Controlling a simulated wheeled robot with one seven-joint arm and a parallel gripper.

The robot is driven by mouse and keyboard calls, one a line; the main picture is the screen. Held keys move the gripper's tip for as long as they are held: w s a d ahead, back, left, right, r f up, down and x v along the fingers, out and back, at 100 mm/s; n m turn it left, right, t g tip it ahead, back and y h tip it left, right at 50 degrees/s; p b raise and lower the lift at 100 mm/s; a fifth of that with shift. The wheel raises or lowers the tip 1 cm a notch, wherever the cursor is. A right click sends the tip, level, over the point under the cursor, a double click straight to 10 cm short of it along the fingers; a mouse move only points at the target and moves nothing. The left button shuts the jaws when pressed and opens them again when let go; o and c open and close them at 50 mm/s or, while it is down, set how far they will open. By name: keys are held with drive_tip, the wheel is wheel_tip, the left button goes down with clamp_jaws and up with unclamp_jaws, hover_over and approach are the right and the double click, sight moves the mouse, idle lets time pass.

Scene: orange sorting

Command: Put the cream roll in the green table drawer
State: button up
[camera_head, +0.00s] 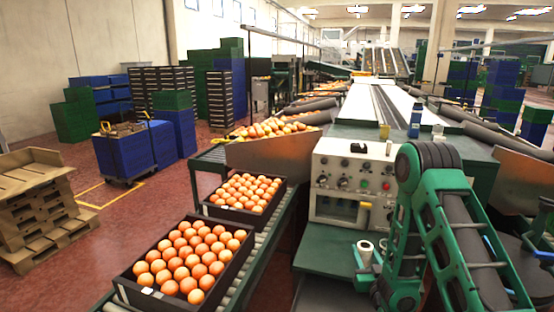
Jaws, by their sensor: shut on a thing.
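The cream roll (365,247) is a small pale cylinder, upright, above or at the right part of the green table (322,250). My green and black arm comes from the lower right and bends down to it. My gripper (368,256) is shut on the roll, with a green finger on its left side. The arm's end partly hides the roll's lower part. I cannot tell whether the roll touches the tabletop. No drawer front can be made out clearly on the green table.
A control panel (352,177) with knobs stands behind the table. Left of it, crates of oranges (180,262) (243,193) sit on a roller conveyor (262,240). Pallets (40,205) and blue crates (125,154) stand farther left. The tabletop's left part is bare.

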drive_tip(key=shift+s+f, duration=0.25)
drive_tip(key=shift+f, duration=0.05)
drive_tip(key=shift+w+a+f, duration=0.1)
drive_tip(key=shift+a+f, duration=0.05)
drive_tip(key=shift+a, duration=0.15)
drive_tip(key=w+a+r+m+h, duration=0.1)
drive_tip(key=w+a+r+h, duration=0.1)
drive_tip(key=w+a, duration=0.45)
drive_tip(key=w+d+f, duration=0.1)
drive_tip(key=d+f, duration=0.1)
drive_tip(key=d, duration=0.1)
drive_tip(key=w+d+f, duration=0.1)
drive_tip(key=d+f, duration=0.1)
drive_tip(key=d, duration=0.1)
drive_tip(key=w+d+f, duration=0.2)
drive_tip(key=d+f, duration=0.1)
drive_tip(key=shift+d, duration=0.1)
drive_tip(key=shift+f, duration=2)
